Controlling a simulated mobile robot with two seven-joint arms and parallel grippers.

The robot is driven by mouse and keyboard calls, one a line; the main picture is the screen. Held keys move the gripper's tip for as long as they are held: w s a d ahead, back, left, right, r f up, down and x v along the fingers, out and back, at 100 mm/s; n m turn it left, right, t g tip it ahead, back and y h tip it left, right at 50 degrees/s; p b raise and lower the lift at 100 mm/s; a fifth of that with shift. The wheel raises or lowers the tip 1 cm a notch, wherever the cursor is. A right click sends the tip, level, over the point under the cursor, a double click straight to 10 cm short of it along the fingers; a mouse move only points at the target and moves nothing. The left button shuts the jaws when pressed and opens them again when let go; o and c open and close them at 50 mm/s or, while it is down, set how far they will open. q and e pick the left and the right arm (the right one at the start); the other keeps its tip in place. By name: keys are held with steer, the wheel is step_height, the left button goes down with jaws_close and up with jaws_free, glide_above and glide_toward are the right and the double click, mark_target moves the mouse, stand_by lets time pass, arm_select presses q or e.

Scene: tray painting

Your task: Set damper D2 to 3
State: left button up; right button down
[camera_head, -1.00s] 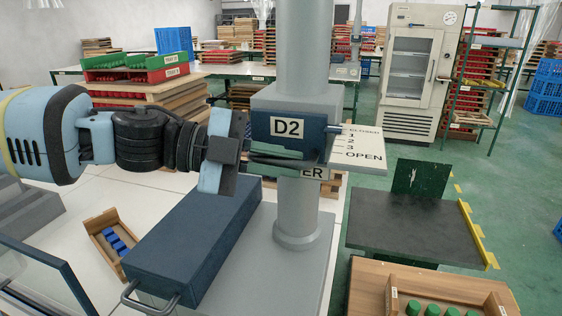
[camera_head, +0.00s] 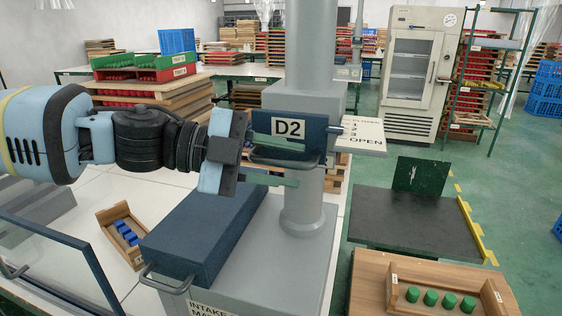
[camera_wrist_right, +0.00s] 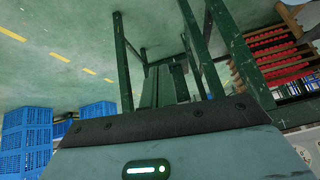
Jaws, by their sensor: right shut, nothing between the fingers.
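The damper D2 (camera_head: 265,128) is a dark blue plate with a white D2 label and a dark bar handle (camera_head: 285,163) below the label. It sits at the grey column beside a white scale plate (camera_head: 362,136) reading 1, 2, 3, OPEN. The plate's right edge stands about level with 2 to 3; the exact mark is too small to tell. My left gripper (camera_head: 292,161) is open, with its green fingers apart above and below the handle. My right gripper (camera_wrist_right: 165,85) is shut and empty in the right wrist view, away from the damper.
A wooden tray with green pieces (camera_head: 390,292) and a dark bench (camera_head: 415,222) are at right.

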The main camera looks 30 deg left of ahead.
steer(key=shift+r, duration=0.1)
